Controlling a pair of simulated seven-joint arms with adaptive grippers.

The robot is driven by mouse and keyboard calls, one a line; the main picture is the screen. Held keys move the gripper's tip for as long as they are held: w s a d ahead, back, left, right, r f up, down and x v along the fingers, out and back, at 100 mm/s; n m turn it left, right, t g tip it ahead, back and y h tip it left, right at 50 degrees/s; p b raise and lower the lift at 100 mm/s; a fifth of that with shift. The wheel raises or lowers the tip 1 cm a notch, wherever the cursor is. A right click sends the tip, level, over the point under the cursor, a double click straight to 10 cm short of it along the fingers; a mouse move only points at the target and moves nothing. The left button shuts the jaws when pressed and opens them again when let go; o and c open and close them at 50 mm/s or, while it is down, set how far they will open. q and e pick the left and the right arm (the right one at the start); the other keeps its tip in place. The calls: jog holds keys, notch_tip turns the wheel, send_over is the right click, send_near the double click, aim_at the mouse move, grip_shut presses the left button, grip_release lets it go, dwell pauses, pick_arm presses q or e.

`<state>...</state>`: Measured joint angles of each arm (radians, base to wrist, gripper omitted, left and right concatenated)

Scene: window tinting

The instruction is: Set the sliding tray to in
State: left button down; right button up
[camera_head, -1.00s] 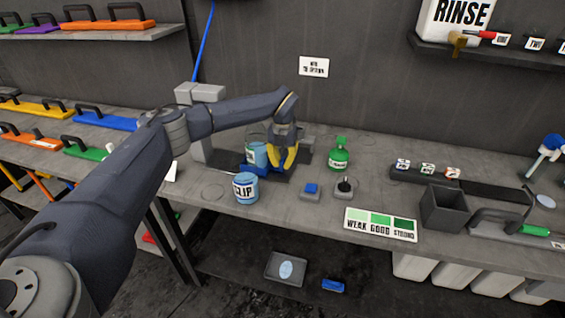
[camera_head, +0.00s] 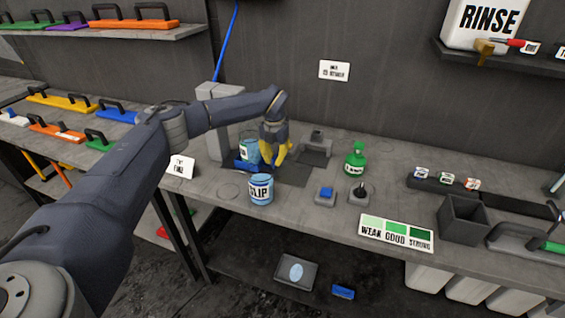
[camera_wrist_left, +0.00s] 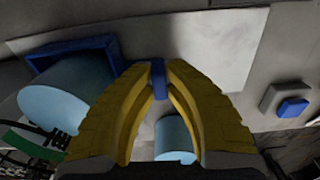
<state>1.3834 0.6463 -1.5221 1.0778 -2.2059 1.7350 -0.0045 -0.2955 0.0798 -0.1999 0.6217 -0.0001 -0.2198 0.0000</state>
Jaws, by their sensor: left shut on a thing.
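The sliding tray (camera_head: 240,164) is a low blue tray on the bench beside the foot of a grey column. It carries a light blue labelled container (camera_head: 249,152), and both show at the left of the left wrist view, the tray's rim (camera_wrist_left: 70,57) around the container (camera_wrist_left: 62,105). My left gripper (camera_head: 276,158) has yellow fingers and is at the tray's right side. In the wrist view its fingertips are shut on a narrow blue part, the tray handle (camera_wrist_left: 158,80). The fingers hide part of the handle. My right gripper is not in view.
A blue SLIP tub (camera_head: 261,189) stands in front of the tray. A bare flat plate (camera_head: 294,174) lies right of the gripper. Further right are a green bottle (camera_head: 355,161), a blue button (camera_head: 326,193) and a grey bin (camera_head: 463,218).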

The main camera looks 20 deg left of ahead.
pick_arm(q)
jog(key=shift+s+a+f, duration=0.1)
jog(key=shift+s+a, duration=0.05)
jog(key=shift+a, duration=1.8)
jog(key=c, duration=1.5)
grip_release()
jog(key=shift+a, duration=0.15)
jog(key=shift+o, duration=0.5)
jog(key=shift+r, duration=0.3)
notch_tip(320, 180, up, 12)
jog(key=shift+f, duration=0.25)
